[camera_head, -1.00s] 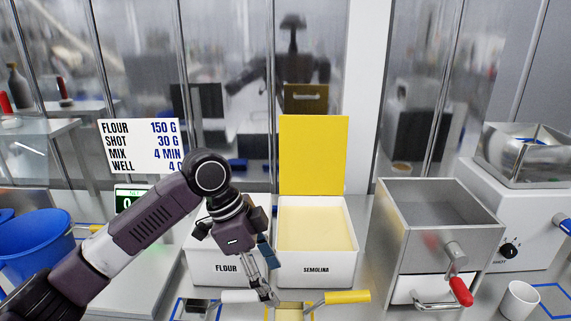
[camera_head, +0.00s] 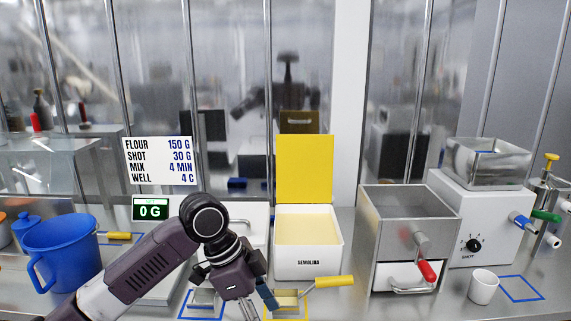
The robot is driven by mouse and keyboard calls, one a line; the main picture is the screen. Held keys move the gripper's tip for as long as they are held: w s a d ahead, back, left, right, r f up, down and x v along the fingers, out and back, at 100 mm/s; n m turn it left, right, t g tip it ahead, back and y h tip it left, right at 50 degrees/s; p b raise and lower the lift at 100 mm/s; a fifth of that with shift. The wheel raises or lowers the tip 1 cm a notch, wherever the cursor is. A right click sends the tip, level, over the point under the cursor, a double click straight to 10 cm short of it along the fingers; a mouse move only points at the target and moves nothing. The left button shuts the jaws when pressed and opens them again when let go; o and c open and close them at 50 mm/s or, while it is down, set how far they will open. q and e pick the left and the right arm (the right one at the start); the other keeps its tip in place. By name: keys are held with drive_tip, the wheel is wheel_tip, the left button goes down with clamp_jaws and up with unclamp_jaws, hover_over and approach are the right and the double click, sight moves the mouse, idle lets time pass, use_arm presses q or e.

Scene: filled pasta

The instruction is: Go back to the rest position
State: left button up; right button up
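My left arm comes in from the lower left. My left gripper (camera_head: 250,312) points down at the bottom edge, between the blue-outlined and yellow-outlined spots on the counter. Its fingertips are partly cut off by the frame, so I cannot tell whether it is open or shut. A metal scoop (camera_head: 203,299) lies in the blue outline just left of it; its handle is hidden. A yellow-handled scoop (camera_head: 286,300) lies in the yellow outline, just right of the gripper. My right gripper is not in view.
The semolina bin (camera_head: 307,263) stands open behind the gripper. The white bin (camera_head: 249,222) to its left is mostly hidden by my arm. A blue jug (camera_head: 62,255) is at left.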

use_arm(q)
drive_tip(key=s+d+f+n+t+h, duration=0.1)
drive_tip(key=s+f+n, duration=0.25)
drive_tip(key=f, duration=0.45)
drive_tip(key=s+d+f+n+t, duration=0.1)
drive_tip(key=s+f+n, duration=0.1)
drive_tip(key=s+f, duration=0.45)
drive_tip(key=s+a+f+n+y, duration=0.2)
drive_tip(key=s+a+f+n, duration=0.1)
drive_tip(key=s+a, duration=0.25)
drive_tip(key=s+a+f+n+t+y, duration=0.1)
drive_tip(key=s+a+f+n+y, duration=0.2)
drive_tip(key=a, duration=0.4)
drive_tip(key=s+a+f+n, duration=0.3)
drive_tip(key=s+a+n, duration=0.1)
drive_tip(key=s+a, duration=0.25)
wheel_tip(320, 180, down, 26)
drive_tip(key=s+g, duration=0.1)
drive_tip(key=s+a+f+g, duration=0.1)
drive_tip(key=s+a+f, duration=0.2)
drive_tip(key=s+f, duration=1.3)
drive_tip(key=shift+s+a+f+y, duration=0.15)
drive_tip(key=shift+s+f+y, duration=0.15)
drive_tip(key=shift+s, duration=0.55)
